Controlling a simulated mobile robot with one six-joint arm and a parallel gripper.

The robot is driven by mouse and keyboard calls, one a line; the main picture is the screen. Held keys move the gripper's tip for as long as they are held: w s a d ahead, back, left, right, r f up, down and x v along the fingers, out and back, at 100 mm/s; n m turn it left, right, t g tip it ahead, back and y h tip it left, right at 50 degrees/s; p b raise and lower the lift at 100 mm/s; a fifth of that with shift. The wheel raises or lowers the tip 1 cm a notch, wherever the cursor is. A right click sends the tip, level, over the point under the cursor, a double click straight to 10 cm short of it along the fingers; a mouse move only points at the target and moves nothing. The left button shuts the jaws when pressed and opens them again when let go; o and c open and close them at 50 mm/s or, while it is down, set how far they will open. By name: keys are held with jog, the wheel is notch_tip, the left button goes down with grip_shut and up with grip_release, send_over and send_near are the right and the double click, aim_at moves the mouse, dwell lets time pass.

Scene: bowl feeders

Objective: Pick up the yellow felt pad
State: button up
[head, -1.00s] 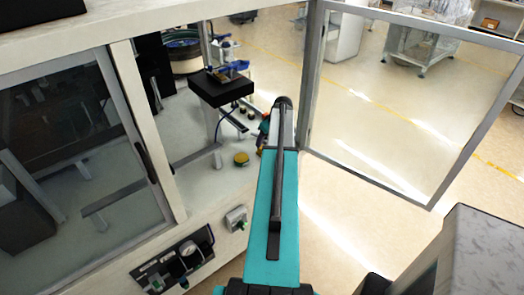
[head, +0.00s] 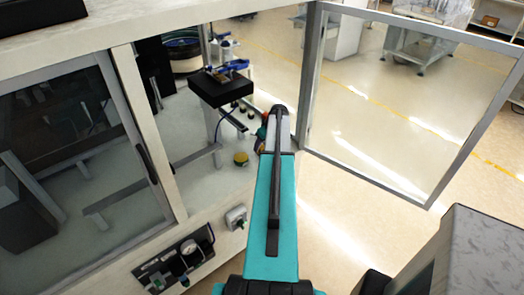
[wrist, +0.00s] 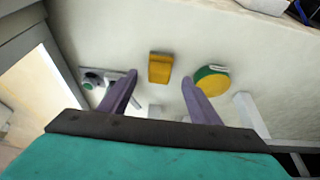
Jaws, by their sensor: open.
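A yellow, block-shaped pad (wrist: 160,67) lies on the pale surface in the wrist view, just beyond and between my fingertips. It looks like the yellow felt pad. My gripper (wrist: 158,80) is open, with its two purple fingers apart and nothing between them. A round yellow and green piece (wrist: 212,80) lies to the right of the pad, close to the right fingertip. That round piece also shows in the head view (head: 240,159), left of my arm. My arm hides most of the gripper in the head view, and the block-shaped pad cannot be made out there.
A black-topped stand (head: 222,90) rises behind the round piece inside the cabinet. An open glazed door (head: 385,95) stands to the right of my arm. A small dark and grey fitting (wrist: 98,80) lies left of the fingers. A pale bar (wrist: 250,115) is at the right.

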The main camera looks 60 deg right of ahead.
aim_at(262, 147)
jog(key=shift+p+x, duration=0.8)
jog(key=shift+x, duration=1.3)
jog(key=shift+d, duration=0.1)
jog(key=c, duration=1.2)
jog(key=shift+o, duration=0.2)
jog(key=shift+r, duration=0.2)
jog(key=shift+r+b, duration=0.6)
jog(key=shift+r, duration=0.25)
jog(key=shift+s+a+r+b, duration=0.3)
jog(key=shift+s+r+b, duration=0.2)
jog(key=shift+r, duration=0.15)
jog(key=s+a+b, duration=0.2)
jog(key=s+a, duration=0.1)
jog(key=s, duration=0.3)
jog(key=s+a+r+b, duration=0.1)
jog(key=s+a+b, duration=0.2)
jog(key=s, duration=0.4)
jog(key=shift+s+r, duration=0.3)
jog(key=shift+s, duration=0.05)
